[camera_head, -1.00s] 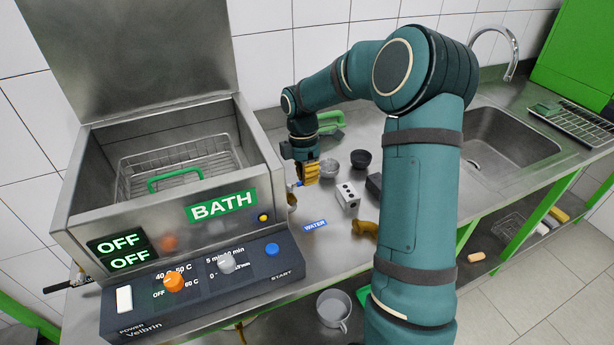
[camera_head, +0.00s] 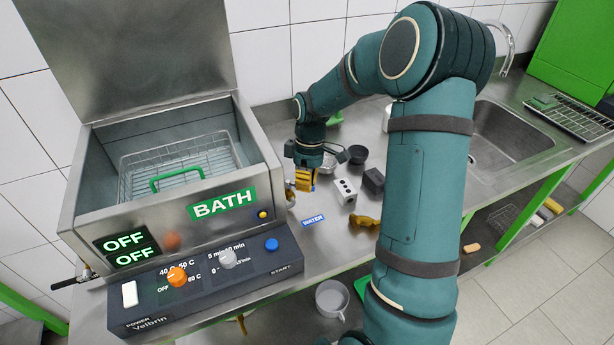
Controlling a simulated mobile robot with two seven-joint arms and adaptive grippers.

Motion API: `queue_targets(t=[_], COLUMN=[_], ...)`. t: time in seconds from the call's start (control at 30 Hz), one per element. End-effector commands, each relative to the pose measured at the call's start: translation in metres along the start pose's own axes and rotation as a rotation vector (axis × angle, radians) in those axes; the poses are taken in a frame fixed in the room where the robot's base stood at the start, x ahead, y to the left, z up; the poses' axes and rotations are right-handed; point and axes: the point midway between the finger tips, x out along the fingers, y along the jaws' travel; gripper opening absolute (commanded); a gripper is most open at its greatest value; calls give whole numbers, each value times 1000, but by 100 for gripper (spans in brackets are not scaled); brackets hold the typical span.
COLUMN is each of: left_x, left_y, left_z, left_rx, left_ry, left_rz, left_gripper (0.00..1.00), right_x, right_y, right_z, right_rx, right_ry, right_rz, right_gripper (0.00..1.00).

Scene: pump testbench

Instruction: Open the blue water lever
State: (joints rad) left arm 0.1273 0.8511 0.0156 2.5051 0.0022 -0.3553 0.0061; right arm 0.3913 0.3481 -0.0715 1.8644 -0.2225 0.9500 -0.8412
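My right gripper (camera_head: 304,182), with yellow finger pads, points down over the counter beside the bath's right wall. Whether its fingers are apart or closed is too small to tell. The blue water lever is not clearly visible; only a thin hint of blue shows at the finger pads, and the gripper covers that area. A small brass fitting (camera_head: 290,198) shows just below and left of the gripper. The blue WATER label (camera_head: 313,220) lies on the counter in front of it. My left gripper is out of view.
The steel bath (camera_head: 165,215) and its control panel (camera_head: 205,283) fill the left. A grey block with holes (camera_head: 344,191), a dark block (camera_head: 373,181), a black bowl (camera_head: 358,154) and a brass piece (camera_head: 364,221) stand right of the gripper. A sink (camera_head: 510,135) is farther right.

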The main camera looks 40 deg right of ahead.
Motion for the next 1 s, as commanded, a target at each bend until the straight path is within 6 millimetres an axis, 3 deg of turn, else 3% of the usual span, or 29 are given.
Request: queue_targets(t=[0.6,1.0], left_x=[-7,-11], left_y=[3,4], left_z=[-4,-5], left_rx=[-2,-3], left_ry=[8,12], left_rz=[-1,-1], left_gripper=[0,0], right_x=[9,10], right_y=[-27,-33], right_z=[-3,-8], right_rx=[555,781], right_ry=[101,143], right_rz=[-6,-6], right_gripper=[0,0])
